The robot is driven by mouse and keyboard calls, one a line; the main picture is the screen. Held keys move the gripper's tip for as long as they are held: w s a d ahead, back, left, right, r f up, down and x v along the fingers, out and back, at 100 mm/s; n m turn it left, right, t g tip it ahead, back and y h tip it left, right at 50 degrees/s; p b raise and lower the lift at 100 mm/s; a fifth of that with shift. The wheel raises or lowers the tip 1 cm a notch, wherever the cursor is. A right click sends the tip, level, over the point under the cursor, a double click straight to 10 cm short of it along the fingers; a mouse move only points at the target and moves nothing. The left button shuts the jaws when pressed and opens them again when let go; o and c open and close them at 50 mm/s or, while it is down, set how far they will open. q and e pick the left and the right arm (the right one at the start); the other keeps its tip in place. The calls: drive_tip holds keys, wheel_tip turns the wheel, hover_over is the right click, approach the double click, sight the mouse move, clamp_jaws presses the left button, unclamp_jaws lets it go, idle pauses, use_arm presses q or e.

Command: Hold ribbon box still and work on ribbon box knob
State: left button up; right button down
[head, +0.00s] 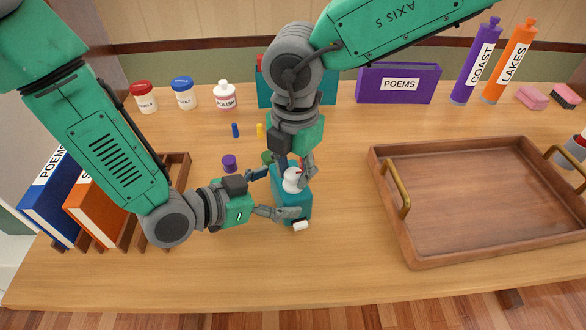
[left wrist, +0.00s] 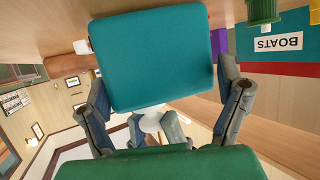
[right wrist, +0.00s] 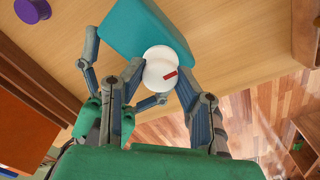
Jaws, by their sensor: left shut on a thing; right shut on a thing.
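The ribbon box (head: 305,207) is a teal block on the table, in front of me near the middle. It fills the upper middle of the left wrist view (left wrist: 155,55). Its knob (head: 291,183) is round and white, with a red mark that shows in the right wrist view (right wrist: 155,60). My left gripper (head: 272,193) is shut on the box, one finger on each side. My right gripper (head: 294,170) reaches down from above and is shut on the knob, partly covering it. A small white piece (head: 300,226) sticks out at the box's near end.
A wooden tray (head: 395,225) with brass handles stands at right. Binders in a wooden rack (head: 178,170) stand at left. A purple spool (head: 229,162) and small pegs lie behind my left gripper. Jars, a purple POEMS box (head: 398,84) and tubes line the back. The near table is clear.

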sight(295, 172)
drive_tip(key=c, duration=1.2)
unclamp_jaws()
wheel_tip(295, 172, up, 12)
drive_tip(key=shift+w+d+f, duration=0.1)
drive_tip(key=shift+d, duration=0.05)
use_arm(q)
drive_tip(key=o, duration=1.4)
